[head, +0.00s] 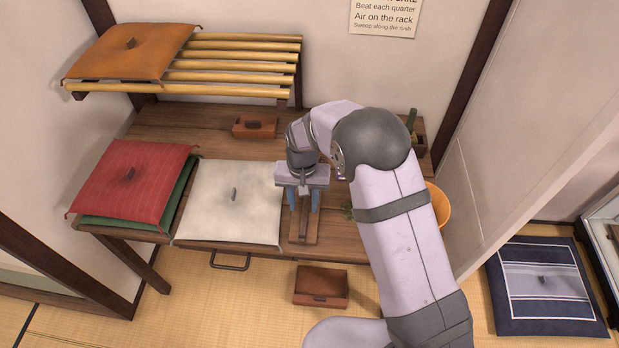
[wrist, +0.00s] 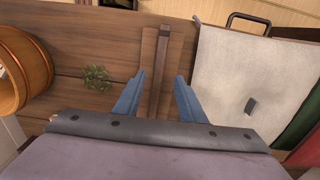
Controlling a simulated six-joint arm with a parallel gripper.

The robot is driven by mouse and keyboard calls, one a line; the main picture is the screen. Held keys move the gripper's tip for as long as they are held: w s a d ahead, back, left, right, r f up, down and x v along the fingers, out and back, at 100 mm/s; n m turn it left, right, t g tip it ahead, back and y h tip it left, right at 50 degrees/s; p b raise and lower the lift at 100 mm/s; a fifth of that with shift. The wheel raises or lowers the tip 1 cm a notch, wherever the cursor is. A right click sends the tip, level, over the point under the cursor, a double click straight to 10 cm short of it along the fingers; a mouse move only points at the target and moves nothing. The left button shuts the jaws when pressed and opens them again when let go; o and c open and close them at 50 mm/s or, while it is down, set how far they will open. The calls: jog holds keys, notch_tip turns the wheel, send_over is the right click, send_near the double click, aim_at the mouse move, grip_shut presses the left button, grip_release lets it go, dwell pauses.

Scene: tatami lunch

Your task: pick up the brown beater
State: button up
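The brown beater appears to be the narrow dark bar (wrist: 161,58) on a flat wooden board (wrist: 147,50) in the wrist view. In the head view the bar (head: 303,228) lies near the table's front edge, right of the white cushion. My gripper (head: 303,208) is above it, pointing down, with its blue fingers apart. In the wrist view the open fingers (wrist: 160,76) stand one on each side of the bar, with gaps on both sides. The bar's near end is hidden behind my gripper body.
A white cushion (head: 232,205) lies left of the bar, with a red cushion (head: 130,183) beyond. A green sprig (wrist: 97,77) and a wooden tub (wrist: 30,65) are on the other side. A small brown box (head: 255,127) sits at the back, under a slatted rack (head: 235,64).

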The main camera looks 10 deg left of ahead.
aim_at(305, 216)
jog(key=shift+d+f+p, duration=0.1)
jog(key=shift+f+p, duration=0.85)
jog(key=shift+f, duration=1.5)
grip_shut()
